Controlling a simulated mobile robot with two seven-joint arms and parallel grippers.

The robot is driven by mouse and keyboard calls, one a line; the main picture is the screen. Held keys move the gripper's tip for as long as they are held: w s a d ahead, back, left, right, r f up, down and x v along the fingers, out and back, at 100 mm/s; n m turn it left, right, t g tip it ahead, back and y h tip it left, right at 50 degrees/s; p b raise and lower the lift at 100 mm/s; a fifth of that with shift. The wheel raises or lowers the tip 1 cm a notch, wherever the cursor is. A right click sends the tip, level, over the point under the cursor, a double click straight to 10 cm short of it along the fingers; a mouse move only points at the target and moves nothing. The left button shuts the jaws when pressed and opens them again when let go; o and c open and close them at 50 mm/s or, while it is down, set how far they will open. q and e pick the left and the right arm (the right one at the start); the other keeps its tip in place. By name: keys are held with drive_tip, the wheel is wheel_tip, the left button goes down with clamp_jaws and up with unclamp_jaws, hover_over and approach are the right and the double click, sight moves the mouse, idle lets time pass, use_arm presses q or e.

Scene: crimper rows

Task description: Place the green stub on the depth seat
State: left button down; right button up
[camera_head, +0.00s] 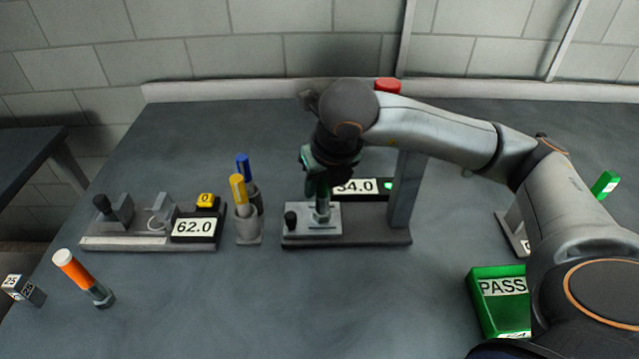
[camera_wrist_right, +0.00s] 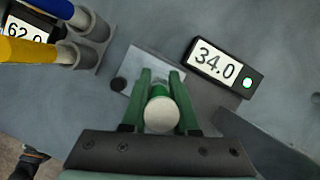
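The green stub, with a pale round end, shows in the wrist view (camera_wrist_right: 161,112) between the two green fingers of my right gripper (camera_wrist_right: 160,100). The fingers press on both its sides. In the head view my right gripper (camera_head: 321,190) points down over the metal seat plate (camera_head: 328,224) of the gauge. The stub's lower end is at the plate; I cannot tell whether it touches. The gauge display (camera_wrist_right: 215,68) reads 34.0 and its light is green. My left gripper is not in view.
A second gauge (camera_head: 130,241) reading 62.0 stands left. Cups with blue (camera_head: 243,167) and yellow (camera_head: 238,189) handles stand between. A green PASS tray (camera_head: 482,304) lies front right. The front middle is clear.

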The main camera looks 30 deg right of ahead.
drive_tip(key=o, duration=0.4)
drive_tip(key=shift+o, duration=0.2)
drive_tip(key=shift+r, duration=0.2)
drive_tip(key=p+v, duration=0.1)
drive_tip(key=v, duration=1.1)
drive_tip(key=shift+p, duration=0.35)
